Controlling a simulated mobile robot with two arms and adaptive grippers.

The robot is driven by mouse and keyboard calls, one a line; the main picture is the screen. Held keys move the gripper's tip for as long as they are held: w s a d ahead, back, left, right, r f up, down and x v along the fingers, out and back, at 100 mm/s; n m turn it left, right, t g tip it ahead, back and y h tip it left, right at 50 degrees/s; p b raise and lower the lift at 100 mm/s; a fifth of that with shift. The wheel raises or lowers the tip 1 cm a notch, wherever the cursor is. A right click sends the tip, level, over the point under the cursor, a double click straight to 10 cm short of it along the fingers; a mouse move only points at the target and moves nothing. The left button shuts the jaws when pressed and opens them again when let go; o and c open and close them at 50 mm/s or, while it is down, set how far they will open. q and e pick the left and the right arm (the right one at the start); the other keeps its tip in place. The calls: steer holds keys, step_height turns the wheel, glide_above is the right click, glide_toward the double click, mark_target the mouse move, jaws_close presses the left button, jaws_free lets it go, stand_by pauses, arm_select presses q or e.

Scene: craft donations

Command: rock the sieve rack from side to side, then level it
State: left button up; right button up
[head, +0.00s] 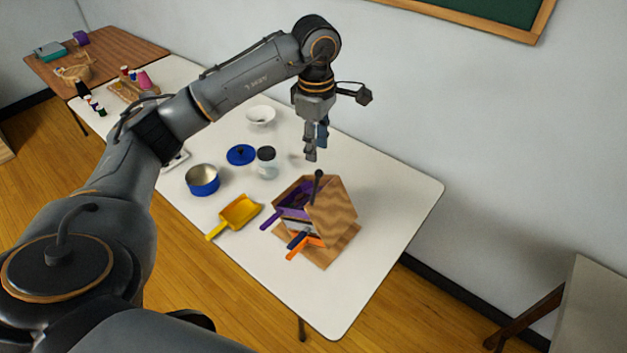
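The sieve rack (338,205) is a wooden stand on a flat wooden base, near the right front of the white table. A dark rod with a round knob (318,175) rises at its top. Purple, dark blue and orange handles (298,252) stick out of its left and front sides. My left gripper (315,149) hangs fingers down above and behind the rack in the picture, apart from the knob. It holds nothing that I can see; the finger gap is too small and edge-on to judge. My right gripper is not in view.
A yellow scoop (237,214) lies left of the rack. Behind it are a blue pot (202,181), a blue lid (241,154), a glass jar (267,165) and a white bowl (260,116). The tabletop right of the rack (400,195) is clear.

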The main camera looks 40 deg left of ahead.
arm_select(q)
steer(key=shift+s+d+f, duration=0.1)
steer(key=shift+f, duration=0.2)
steer(key=f+p, duration=0.1)
steer(key=f, duration=0.3)
steer(key=f+p, duration=0.2)
steer(key=f, duration=0.2)
steer(key=f+p, duration=0.2)
steer(key=f, duration=0.2)
steer(key=shift+w+d+f, duration=0.1)
steer(key=shift+w+f, duration=0.15)
steer(key=shift+f, duration=0.2)
jaws_close()
